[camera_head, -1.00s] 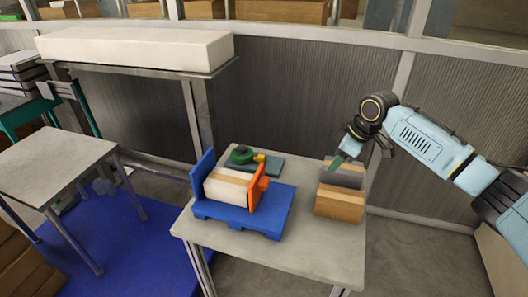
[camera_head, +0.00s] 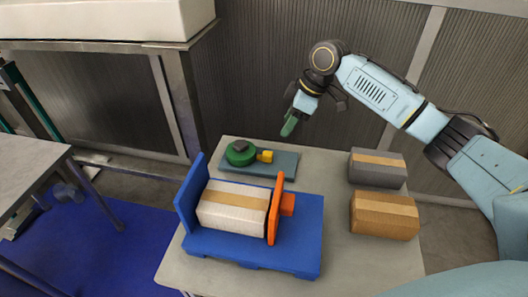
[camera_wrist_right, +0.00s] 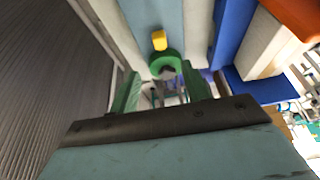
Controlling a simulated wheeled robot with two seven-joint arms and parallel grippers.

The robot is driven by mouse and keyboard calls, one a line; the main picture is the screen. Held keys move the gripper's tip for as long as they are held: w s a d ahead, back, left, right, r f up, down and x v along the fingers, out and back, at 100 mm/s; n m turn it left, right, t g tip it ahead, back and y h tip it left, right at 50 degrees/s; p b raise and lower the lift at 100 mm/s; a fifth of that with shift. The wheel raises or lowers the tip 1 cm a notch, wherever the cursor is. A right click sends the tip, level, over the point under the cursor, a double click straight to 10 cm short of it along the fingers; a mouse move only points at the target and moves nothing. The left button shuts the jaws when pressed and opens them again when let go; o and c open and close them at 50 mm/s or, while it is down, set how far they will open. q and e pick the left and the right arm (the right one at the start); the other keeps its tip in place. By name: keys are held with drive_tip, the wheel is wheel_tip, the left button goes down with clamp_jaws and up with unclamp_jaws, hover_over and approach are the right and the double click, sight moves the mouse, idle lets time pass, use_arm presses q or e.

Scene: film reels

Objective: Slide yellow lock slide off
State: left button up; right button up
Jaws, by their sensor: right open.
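The yellow lock slide (camera_head: 265,156) is a small block on the right side of a round green part (camera_head: 240,153). Both sit on a flat grey-blue plate (camera_head: 285,162) at the back of the table. In the right wrist view the yellow lock slide (camera_wrist_right: 159,40) shows just beyond the green part (camera_wrist_right: 168,56). My right gripper (camera_head: 289,127) has green fingers and hangs above the back of the table, up and to the right of the slide. In the wrist view its fingers (camera_wrist_right: 160,90) are apart with nothing held. My left gripper is not in view.
A blue pallet (camera_head: 300,225) with an upright orange plate (camera_head: 276,205) and a pale taped box (camera_head: 232,208) stands in front of the grey-blue plate. A grey box (camera_head: 377,168) and a brown box (camera_head: 384,214) stand to the right. The table (camera_head: 340,270) is clear at the front.

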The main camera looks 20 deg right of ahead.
sight(269, 153)
drive_tip(key=b+x, duration=0.2)
drive_tip(key=x, duration=1)
drive_tip(key=shift+f, duration=0.15)
drive_tip(key=shift+w+a+f, duration=0.15)
drive_tip(key=shift+f, duration=0.35)
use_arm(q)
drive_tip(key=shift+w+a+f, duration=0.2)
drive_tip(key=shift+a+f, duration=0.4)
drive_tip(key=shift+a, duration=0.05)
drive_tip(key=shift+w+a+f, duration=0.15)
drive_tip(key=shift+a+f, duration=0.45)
use_arm(e)
drive_tip(key=shift+c, duration=0.7)
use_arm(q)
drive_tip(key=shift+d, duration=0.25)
use_arm(e)
clamp_jaws()
